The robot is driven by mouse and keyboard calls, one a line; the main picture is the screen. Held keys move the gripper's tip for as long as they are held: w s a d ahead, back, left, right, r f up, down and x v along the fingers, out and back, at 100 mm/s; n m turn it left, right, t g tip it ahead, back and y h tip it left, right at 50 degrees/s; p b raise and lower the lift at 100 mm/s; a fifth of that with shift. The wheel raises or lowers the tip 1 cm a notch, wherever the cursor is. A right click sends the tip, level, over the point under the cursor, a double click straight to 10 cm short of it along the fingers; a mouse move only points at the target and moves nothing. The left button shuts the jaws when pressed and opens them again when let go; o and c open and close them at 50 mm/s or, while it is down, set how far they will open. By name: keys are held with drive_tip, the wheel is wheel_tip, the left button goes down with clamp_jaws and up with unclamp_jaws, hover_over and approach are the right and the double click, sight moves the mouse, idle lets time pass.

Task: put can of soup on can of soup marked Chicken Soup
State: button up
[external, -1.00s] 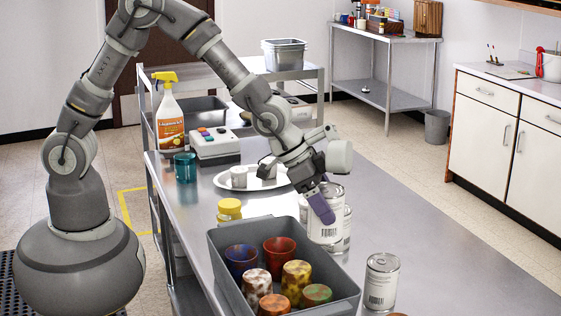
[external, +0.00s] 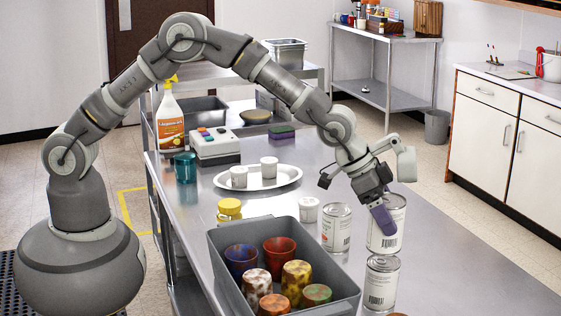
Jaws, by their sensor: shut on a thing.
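My gripper (external: 386,216) is shut on a can of soup (external: 392,238), a silver-topped can with a white label. One purple finger shows on its near side; the other finger is hidden. The held can is upright and appears raised just above and slightly right of a second can (external: 381,287), which stands on the steel table right of the grey bin. A small gap shows between them in the picture. A third can (external: 336,230) stands behind the bin, left of the held can. Barcodes show, but no label name is readable, so I cannot tell which is Chicken Soup.
A grey bin (external: 222,262) of several colored cups stands at the front. A white plate (external: 222,181) holds two cups. The steel table (external: 460,262) is clear at right.

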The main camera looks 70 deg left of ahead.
drive_tip(key=shift+w+d, duration=0.15)
drive_tip(key=shift+w, duration=0.2)
drive_tip(key=shift+f+b, duration=0.45)
drive_tip(key=shift+f, duration=1.25)
drive_tip(key=shift+s, duration=0.1)
drive_tip(key=shift+f, duration=0.2)
drive_tip(key=o, duration=1.4)
drive_tip(key=shift+r, duration=0.15)
